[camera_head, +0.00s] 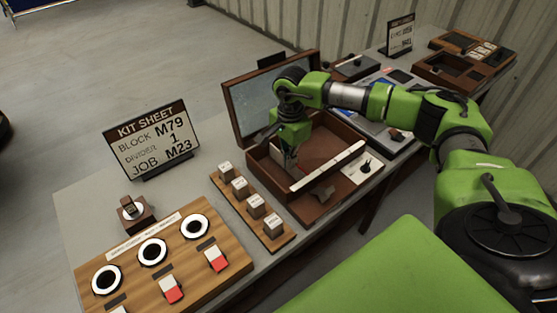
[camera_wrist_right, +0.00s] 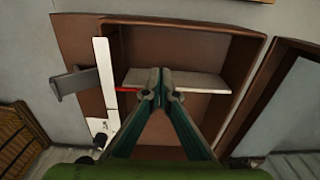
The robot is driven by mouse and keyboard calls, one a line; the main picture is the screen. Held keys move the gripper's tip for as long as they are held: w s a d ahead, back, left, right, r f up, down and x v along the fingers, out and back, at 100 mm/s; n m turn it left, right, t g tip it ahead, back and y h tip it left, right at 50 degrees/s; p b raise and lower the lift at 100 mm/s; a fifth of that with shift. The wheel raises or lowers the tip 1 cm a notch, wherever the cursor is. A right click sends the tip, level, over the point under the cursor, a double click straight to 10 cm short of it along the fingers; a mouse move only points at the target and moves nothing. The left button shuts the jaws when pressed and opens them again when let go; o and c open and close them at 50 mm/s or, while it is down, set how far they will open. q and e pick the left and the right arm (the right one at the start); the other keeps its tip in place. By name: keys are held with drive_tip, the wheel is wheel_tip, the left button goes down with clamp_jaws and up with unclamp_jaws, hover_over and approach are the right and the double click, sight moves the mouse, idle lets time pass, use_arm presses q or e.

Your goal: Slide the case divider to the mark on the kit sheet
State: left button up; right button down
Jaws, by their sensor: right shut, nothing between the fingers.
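The kit sheet (camera_head: 150,140) stands upright at the back left and reads "BLOCK M79, DIVIDER 1, JOB M23". The wooden case (camera_head: 275,180) is open, its lid (camera_head: 262,95) raised behind it. A white strip (camera_head: 328,167) runs along its front wall; its markings are too small to read. In the right wrist view the pale divider (camera_wrist_right: 205,82) crosses the case, with a red pointer (camera_wrist_right: 127,90) at the strip end. My right gripper (camera_head: 289,160) is down inside the case, shut and empty; its fingertips (camera_wrist_right: 161,88) overlap the divider's near edge. Contact is unclear. My left gripper is out of view.
A rack of small labelled blocks (camera_head: 268,222) stands left of the case. A wooden board (camera_head: 180,262) with ringed discs and red-and-white switches lies at the front left. A white panel with a black knob (camera_head: 364,167) is right of the case. More cases (camera_head: 462,60) stand farther right.

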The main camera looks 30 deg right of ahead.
drive_tip(key=shift+w+d+b, duration=0.1)
drive_tip(key=shift+d+b, duration=0.45)
drive_tip(key=shift+d, duration=1.25)
drive_tip(key=shift+a, duration=0.2)
idle(0.5)
drive_tip(key=shift+a, duration=0.25)
drive_tip(key=shift+r, duration=0.1)
drive_tip(key=shift+r+p, duration=2.65)
drive_tip(key=shift+r, duration=1.3)
drive_tip(key=shift+f, duration=0.15)
